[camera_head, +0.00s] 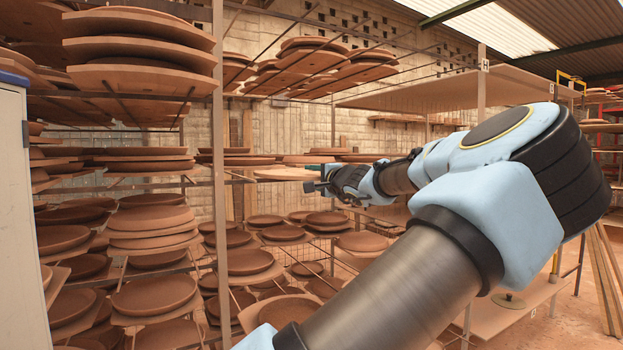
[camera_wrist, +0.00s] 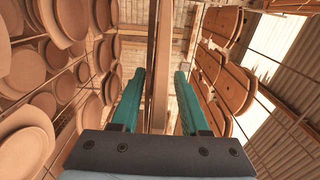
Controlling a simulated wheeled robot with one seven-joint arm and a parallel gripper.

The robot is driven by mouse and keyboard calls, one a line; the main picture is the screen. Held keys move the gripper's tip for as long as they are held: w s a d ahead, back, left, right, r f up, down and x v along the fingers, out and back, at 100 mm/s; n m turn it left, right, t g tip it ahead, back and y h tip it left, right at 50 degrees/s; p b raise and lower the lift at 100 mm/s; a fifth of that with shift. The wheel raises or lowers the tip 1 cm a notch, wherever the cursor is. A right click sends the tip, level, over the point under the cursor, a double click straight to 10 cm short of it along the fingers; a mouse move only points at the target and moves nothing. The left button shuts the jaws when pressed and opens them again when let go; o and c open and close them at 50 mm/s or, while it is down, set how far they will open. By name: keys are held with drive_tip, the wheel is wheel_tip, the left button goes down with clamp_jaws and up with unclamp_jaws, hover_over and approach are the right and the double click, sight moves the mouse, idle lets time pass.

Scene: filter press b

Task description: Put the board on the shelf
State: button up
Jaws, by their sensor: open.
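My gripper (camera_head: 311,178) is stretched out toward the racks in the head view. In the wrist view its two teal fingers (camera_wrist: 158,76) are apart with nothing held between them. A pale, flat, rounded board (camera_head: 284,174) lies at rack height just left of the fingertips in the head view. I cannot tell whether the fingers touch it. Many similar boards bear clay discs, and I cannot tell which one the task means. The shelf rack (camera_head: 218,130) has metal uprights and several levels. A wide, mostly bare shelf (camera_head: 430,95) is at the upper right.
Stacked clay discs (camera_head: 140,50) fill the rack at the left, and more boards (camera_head: 320,75) sit high at the back. A grey cabinet (camera_head: 12,220) edges the left. A low board surface (camera_head: 510,315) is at the lower right. In the wrist view, loaded racks flank both sides.

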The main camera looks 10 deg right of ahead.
drive_tip(key=shift+r, duration=0.1)
drive_tip(key=b+v, duration=0.3)
drive_tip(key=v, duration=0.9)
drive_tip(key=shift+b, duration=0.35)
